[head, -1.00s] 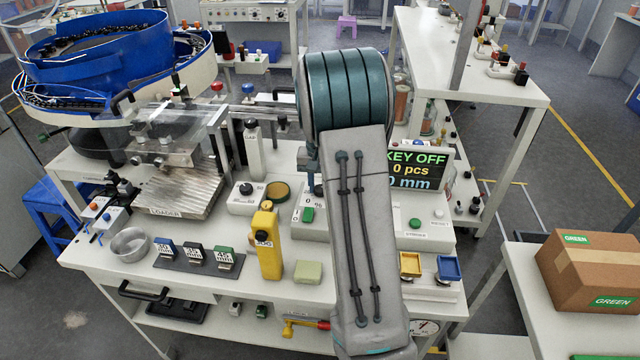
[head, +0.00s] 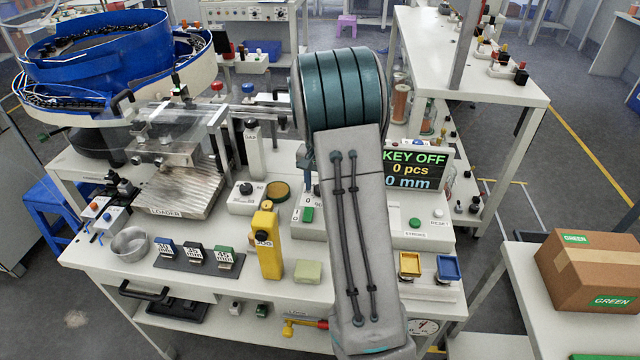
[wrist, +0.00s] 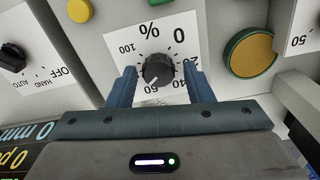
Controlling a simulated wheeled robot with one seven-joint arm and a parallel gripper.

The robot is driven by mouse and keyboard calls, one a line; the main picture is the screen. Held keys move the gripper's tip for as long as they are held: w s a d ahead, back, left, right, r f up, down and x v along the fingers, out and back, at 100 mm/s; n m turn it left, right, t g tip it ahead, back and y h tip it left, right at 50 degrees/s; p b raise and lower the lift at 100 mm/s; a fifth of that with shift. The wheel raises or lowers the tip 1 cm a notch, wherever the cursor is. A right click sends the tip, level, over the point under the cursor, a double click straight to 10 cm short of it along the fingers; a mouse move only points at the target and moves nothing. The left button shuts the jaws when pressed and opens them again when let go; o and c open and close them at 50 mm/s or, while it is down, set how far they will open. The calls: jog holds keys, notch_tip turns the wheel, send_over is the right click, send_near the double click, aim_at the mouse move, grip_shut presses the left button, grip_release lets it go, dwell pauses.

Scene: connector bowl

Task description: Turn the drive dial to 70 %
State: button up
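The drive dial (wrist: 158,70) is a dark ribbed knob on a white plate marked with a percent sign and numbers, among them 0 and 100. It shows near the middle of the wrist view. A pale pointer mark on it faces the lower left; the exact value cannot be read. My gripper (wrist: 160,84) has its two blue-grey fingers on either side of the knob, with gaps visible between fingers and knob. It is open.
A HAND/AUTO/OFF selector (wrist: 12,58) is on the other side. The display (head: 414,170) reads KEY OFF, 0 pcs. A yellow JOG pendant (head: 268,247) and a metal bowl (head: 130,243) stand on the bench.

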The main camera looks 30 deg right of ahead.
jog(key=shift+r, duration=0.1)
notch_tip(320, 180, up, 14)
jog(key=shift+f, duration=0.2)
dwell(0.4)
jog(key=shift+s+a, duration=0.1)
jog(key=shift+a, duration=0.05)
